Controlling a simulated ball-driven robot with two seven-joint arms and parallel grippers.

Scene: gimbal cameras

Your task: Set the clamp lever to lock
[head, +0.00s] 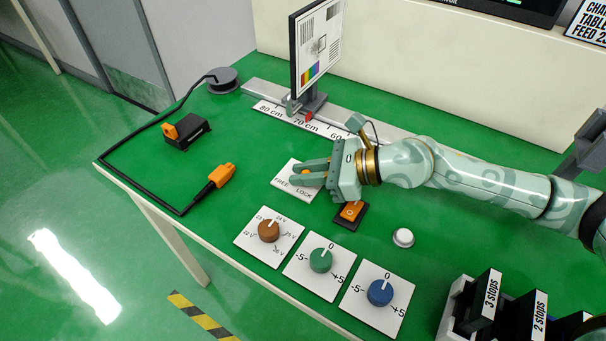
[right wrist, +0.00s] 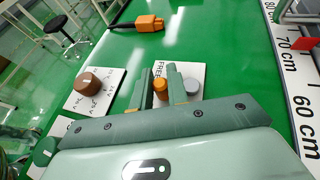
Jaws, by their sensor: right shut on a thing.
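The clamp's white plate (head: 283,190), marked FREE and LOCK, lies on the green table. My right gripper (head: 300,175) reaches over it from the right, shut on the clamp lever. The lever's orange end (head: 305,172) shows only a little between the fingers. In the right wrist view the orange lever end (right wrist: 160,88) sits between the two fingers (right wrist: 158,90), with a round grey part (right wrist: 191,87) beside it and the word FREE close by. The fingers hide much of the lever, so its exact angle cannot be told. My left gripper is not in view.
An orange rocker switch (head: 350,212) and a white button (head: 403,237) are near my right gripper. Brown (head: 268,231), green (head: 320,260) and blue (head: 380,292) knobs stand in front. A screen (head: 316,50) stands on a rail behind. An orange plug (head: 222,174) lies left.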

